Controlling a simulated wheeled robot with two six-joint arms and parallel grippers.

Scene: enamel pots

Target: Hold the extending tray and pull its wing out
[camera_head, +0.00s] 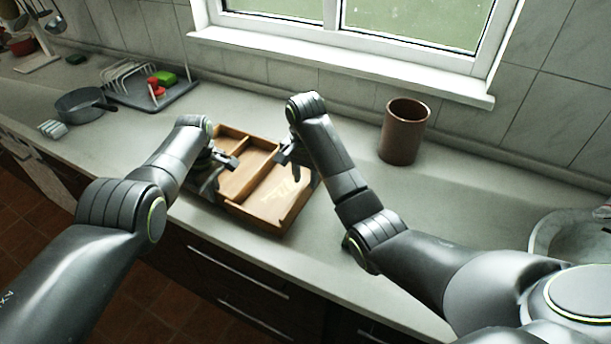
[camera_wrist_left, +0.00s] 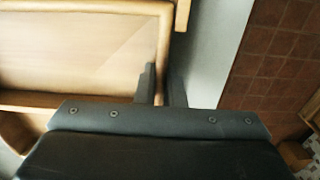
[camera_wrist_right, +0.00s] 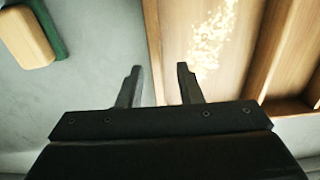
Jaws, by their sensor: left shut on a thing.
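The wooden extending tray (camera_head: 243,181) lies on the counter in the middle of the head view, with several compartments. Its right section (camera_head: 270,208) has bright specks on its floor. I cannot tell where the wing joins the body. My left gripper (camera_head: 222,163) is shut on the tray's wall; in the left wrist view its fingers (camera_wrist_left: 162,86) lie either side of that wall. My right gripper (camera_head: 289,154) is over the right section. In the right wrist view its fingers (camera_wrist_right: 158,74) are apart, with the tray's outer wall (camera_wrist_right: 153,40) between them. Whether they touch it is unclear.
A brown cylindrical pot (camera_head: 404,132) stands right of the tray. A tan and green block (camera_wrist_right: 30,38) lies near the tray. A dish rack (camera_head: 150,88) and dark pan (camera_head: 84,105) stand at the left, a sink (camera_head: 560,235) at the right. The counter's front edge is close.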

